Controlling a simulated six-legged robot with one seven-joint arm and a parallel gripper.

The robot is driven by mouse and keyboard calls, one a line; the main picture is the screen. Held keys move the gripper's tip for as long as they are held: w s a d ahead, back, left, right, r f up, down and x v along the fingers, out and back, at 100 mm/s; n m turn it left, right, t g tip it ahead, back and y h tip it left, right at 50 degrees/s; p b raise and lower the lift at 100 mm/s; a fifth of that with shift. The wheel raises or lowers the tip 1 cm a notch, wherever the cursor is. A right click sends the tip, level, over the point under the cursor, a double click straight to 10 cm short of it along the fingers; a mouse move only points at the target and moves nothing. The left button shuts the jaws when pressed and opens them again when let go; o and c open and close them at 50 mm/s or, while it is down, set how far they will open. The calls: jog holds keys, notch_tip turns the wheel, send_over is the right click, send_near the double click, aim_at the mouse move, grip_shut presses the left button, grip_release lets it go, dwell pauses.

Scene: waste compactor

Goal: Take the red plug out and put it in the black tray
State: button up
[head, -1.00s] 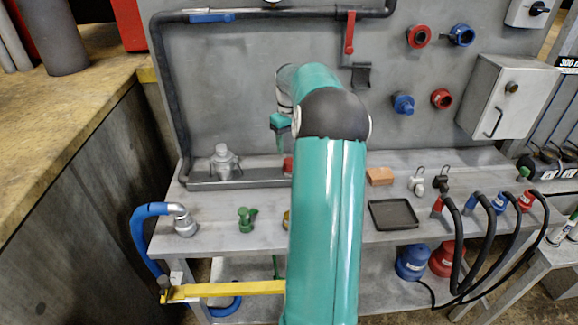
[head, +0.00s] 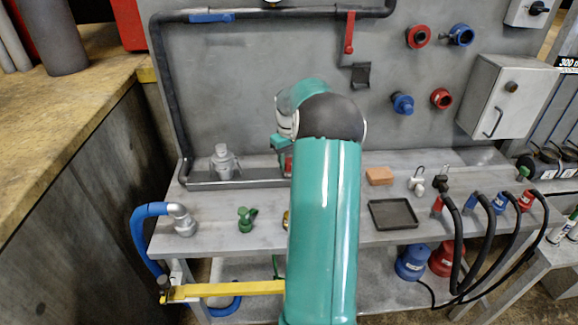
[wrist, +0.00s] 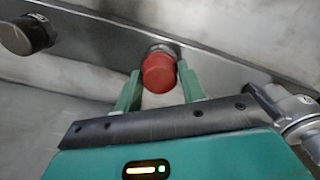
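The red plug (wrist: 159,72) sits in a metal fitting on the grey bar in the wrist view. In the head view only a small red part of it (head: 288,167) shows beside my arm. In the head view my gripper is mostly hidden by my arm. The black tray (head: 393,214) lies empty on the bench to the right of my arm.
An orange-brown block (head: 379,176) and a grey fitting (head: 417,181) stand behind the tray. Black hoses (head: 480,235) are to its right. A green valve (head: 246,218) and blue hose (head: 155,215) are at left. A dark round cap (wrist: 27,35) is left of the plug.

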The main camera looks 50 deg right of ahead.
jog(key=c, duration=0.5)
jog(key=n, duration=0.5)
jog(key=shift+n, duration=1)
jog(key=n, duration=0.3)
jog(key=n, duration=0.3)
jog(key=shift+n, duration=1.3)
